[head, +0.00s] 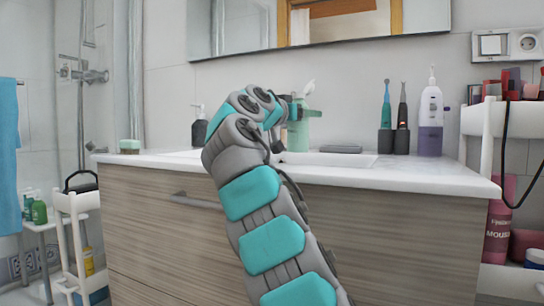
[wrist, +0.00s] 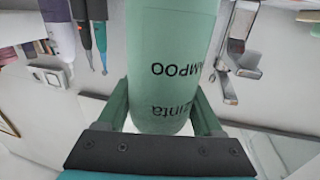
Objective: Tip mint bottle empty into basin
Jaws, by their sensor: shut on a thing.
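The mint bottle (head: 298,135) is pale green with a pale pump top and stands upright in the head view, at the back of the white basin (head: 360,159). My gripper (head: 300,112) is shut on the bottle from the left, at its upper body. In the wrist view the bottle (wrist: 172,60) fills the middle, its SHAMPOO label upside down in the picture, between the two green fingers of my gripper (wrist: 160,108). My arm hides part of the basin in the head view. I cannot tell whether the bottle's base touches anything.
A chrome tap (wrist: 238,50) shows beside the bottle in the wrist view. A dark dispenser (head: 199,128) and a small jar (head: 130,146) stand left on the counter (head: 430,176). A grey dish (head: 341,149), two electric toothbrushes (head: 386,110) and a purple-white pump bottle (head: 431,120) stand right.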

